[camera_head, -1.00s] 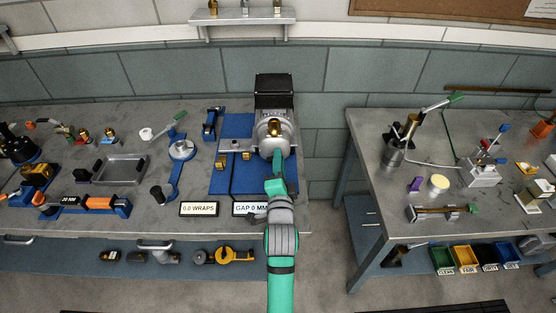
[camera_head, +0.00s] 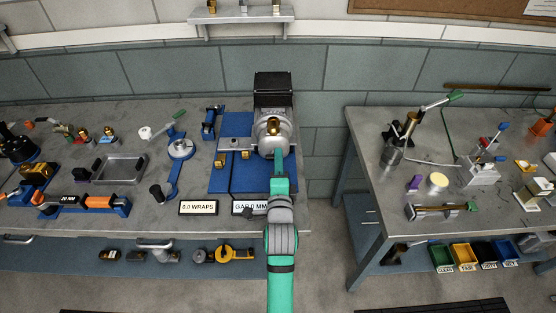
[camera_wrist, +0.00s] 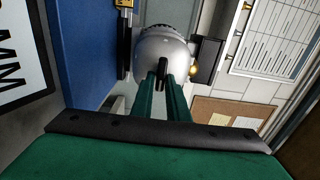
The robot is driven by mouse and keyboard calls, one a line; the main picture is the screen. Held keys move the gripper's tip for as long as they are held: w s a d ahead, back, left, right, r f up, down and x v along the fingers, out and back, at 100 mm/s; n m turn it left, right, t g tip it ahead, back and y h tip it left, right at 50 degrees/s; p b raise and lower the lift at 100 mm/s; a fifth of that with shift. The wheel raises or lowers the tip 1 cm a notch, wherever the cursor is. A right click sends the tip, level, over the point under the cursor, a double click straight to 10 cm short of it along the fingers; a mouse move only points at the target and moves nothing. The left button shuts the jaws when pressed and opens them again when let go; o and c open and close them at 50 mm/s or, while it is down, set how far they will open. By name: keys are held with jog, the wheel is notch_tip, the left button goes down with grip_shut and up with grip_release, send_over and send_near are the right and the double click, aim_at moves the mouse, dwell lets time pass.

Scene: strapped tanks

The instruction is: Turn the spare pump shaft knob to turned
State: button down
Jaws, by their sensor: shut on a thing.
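The pump (camera_head: 270,134) has a round silver body with a brass fitting and a black box behind it, on a blue base at the back of the left bench. My green gripper (camera_head: 279,158) reaches its front face from below. In the wrist view the silver pump body (camera_wrist: 165,45) fills the top middle. A dark shaft knob (camera_wrist: 162,72) stands between my two green fingertips, which are shut on it. In the head view my gripper hides the knob. How far the knob is turned cannot be told.
Two label plates stand at the bench front, "0.0 WRAPS" (camera_head: 198,208) and a "GAP" plate (camera_head: 242,208) partly covered by my arm. A blue wrench-like tool with a silver disc (camera_head: 181,150) and a grey tray (camera_head: 118,169) lie left. A gap separates the right bench (camera_head: 365,150).

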jog(key=c, duration=1.7)
grip_release()
jog(key=shift+a+f, duration=0.15)
jog(key=shift+a, duration=0.05)
jog(key=shift+c, duration=0.2)
jog(key=shift+d, duration=0.1)
jog(key=shift+s, duration=0.1)
jog(key=s, duration=1)
jog(key=shift+s, duration=0.4)
jog(key=shift+w, duration=0.15)
